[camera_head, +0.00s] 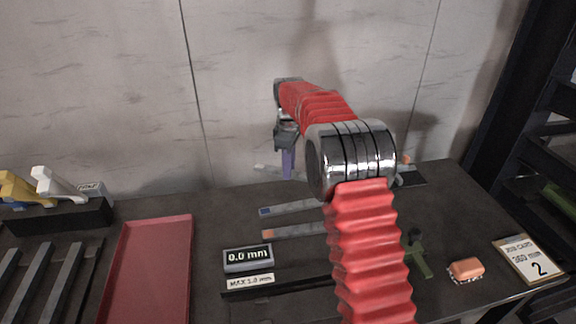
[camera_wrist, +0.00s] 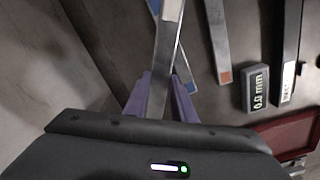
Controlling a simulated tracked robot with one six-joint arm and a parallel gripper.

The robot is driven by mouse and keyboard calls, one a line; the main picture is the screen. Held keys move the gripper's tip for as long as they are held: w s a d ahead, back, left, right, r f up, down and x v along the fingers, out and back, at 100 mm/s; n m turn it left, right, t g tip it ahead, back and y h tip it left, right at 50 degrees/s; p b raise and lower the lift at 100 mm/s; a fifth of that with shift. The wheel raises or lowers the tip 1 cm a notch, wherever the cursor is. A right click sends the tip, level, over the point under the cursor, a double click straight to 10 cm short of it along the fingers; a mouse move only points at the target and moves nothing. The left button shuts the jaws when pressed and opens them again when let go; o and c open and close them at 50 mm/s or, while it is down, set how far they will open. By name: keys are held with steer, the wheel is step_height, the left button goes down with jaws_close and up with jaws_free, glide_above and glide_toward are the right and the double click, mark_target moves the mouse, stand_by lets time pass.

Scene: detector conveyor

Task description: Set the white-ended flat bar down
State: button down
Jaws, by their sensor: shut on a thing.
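My gripper (camera_head: 288,165) points down over the far part of the dark table, near the wall. In the wrist view its purple fingers (camera_wrist: 160,98) are shut on a grey flat bar with a whitish end (camera_wrist: 168,38), which runs away from me toward the top. A second pale bar (camera_wrist: 183,66) crosses behind the held one in that view. In the head view a pale bar (camera_head: 265,168) shows beside the fingers; I cannot tell which of the two it is. Whether the held bar touches the table is unclear.
A blue-ended bar (camera_head: 290,208) and an orange-ended bar (camera_head: 295,231) lie nearer. A display reading 0.0 mm (camera_head: 248,257), a red tray (camera_head: 150,270), a rack (camera_head: 60,216), a green item (camera_head: 416,258), an orange block (camera_head: 466,268) and a clipboard (camera_head: 530,259) are around.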

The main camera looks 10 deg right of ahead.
steer(key=s+r+m, duration=0.1)
steer(key=s+m, duration=0.8)
steer(key=m, duration=0.3)
steer(key=shift+s, duration=0.35)
steer(key=shift+r, duration=0.1)
